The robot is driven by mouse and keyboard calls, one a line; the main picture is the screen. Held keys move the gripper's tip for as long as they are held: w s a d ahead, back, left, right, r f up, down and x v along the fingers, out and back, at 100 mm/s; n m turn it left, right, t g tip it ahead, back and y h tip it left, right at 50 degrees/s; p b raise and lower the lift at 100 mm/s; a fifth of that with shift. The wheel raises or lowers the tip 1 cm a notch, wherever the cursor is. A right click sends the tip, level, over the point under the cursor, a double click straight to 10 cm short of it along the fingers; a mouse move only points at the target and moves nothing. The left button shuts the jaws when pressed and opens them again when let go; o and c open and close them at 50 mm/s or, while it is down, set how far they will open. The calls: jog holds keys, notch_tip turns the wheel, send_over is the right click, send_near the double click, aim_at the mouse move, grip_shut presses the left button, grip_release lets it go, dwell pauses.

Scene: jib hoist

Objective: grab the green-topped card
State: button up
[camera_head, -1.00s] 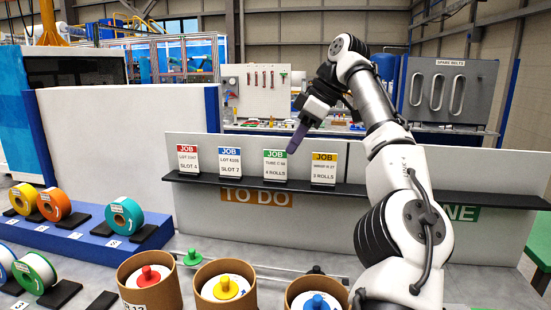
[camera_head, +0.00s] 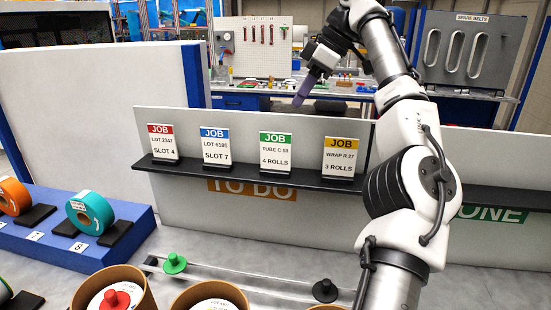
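The green-topped card (camera_head: 275,152) reads "JOB", "TUBE C 58", "4 ROLLS". It stands upright on a dark narrow shelf (camera_head: 225,177) above the orange "TO DO" sign, third from the left in a row of cards. My gripper (camera_head: 300,100) is above and slightly right of this card in the picture, with its purple-grey fingers pointing down and left. The fingers look apart from the card. From this angle they overlap, so I cannot tell whether they are open or closed. No card shows between them.
A red-topped card (camera_head: 162,143) and a blue-topped card (camera_head: 215,147) stand to the left, a yellow-topped card (camera_head: 341,157) to the right. A white panel (camera_head: 190,118) rises behind them. Brown tubs (camera_head: 147,297), a green knob (camera_head: 174,263) and a teal roll (camera_head: 90,212) are in front.

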aim_at(276, 134)
jog(key=b+x, duration=0.1)
jog(key=x, duration=0.5)
jog(key=shift+w+a+f, duration=0.1)
jog(key=shift+a+f, duration=0.05)
jog(key=shift+f, duration=0.2)
jog(key=shift+p+x, duration=0.5)
jog(key=shift+x, duration=2.15)
jog(key=shift+w, duration=0.1)
jog(key=shift+c, duration=0.3)
grip_shut()
